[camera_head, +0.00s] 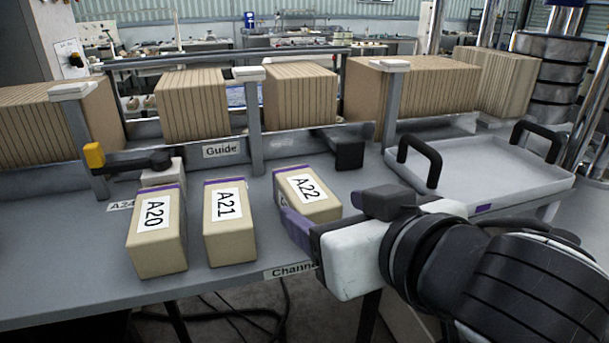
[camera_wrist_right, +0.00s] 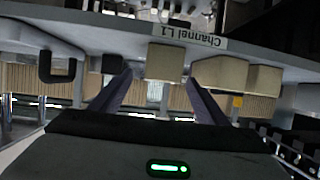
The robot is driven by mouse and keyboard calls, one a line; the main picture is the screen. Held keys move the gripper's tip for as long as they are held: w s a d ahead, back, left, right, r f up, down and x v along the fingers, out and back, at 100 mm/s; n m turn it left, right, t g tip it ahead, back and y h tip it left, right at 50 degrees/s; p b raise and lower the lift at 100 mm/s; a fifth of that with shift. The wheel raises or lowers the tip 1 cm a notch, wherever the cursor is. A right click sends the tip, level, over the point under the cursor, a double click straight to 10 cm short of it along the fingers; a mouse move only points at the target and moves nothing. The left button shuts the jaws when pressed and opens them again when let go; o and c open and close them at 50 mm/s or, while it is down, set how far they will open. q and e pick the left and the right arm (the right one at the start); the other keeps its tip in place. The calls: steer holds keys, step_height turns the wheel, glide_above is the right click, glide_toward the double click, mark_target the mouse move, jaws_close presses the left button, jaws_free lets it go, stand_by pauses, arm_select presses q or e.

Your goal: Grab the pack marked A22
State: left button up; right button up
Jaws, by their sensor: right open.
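The pack marked A22 (camera_head: 312,207) is a tan block with a white label and a purple band at its far end. It lies on the grey table, rightmost of three packs. My right gripper (camera_head: 318,219) is open at its near end; one purple finger shows to the left, and the other is hidden in the head view. In the right wrist view, which is upside down, a tan pack (camera_wrist_right: 166,62) shows between the two spread fingers (camera_wrist_right: 160,78), with a gap on each side. Its label is not visible there. My left gripper is not in view.
Packs A21 (camera_head: 231,241) and A20 (camera_head: 157,247) lie left of A22. A grey tray (camera_head: 480,172) with black handles stands right. A guide rail (camera_head: 222,150) with upright posts runs behind, with rows of brown packs beyond. A black block (camera_head: 349,154) sits behind A22.

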mark_target(304, 197)
steer(key=x, duration=0.3)
steer(key=shift+s+f, duration=0.1)
steer(key=x, duration=0.5)
steer(key=shift+w+a+p, duration=0.25)
steer(key=shift+w+p, duration=0.05)
steer(key=c, duration=1.3)
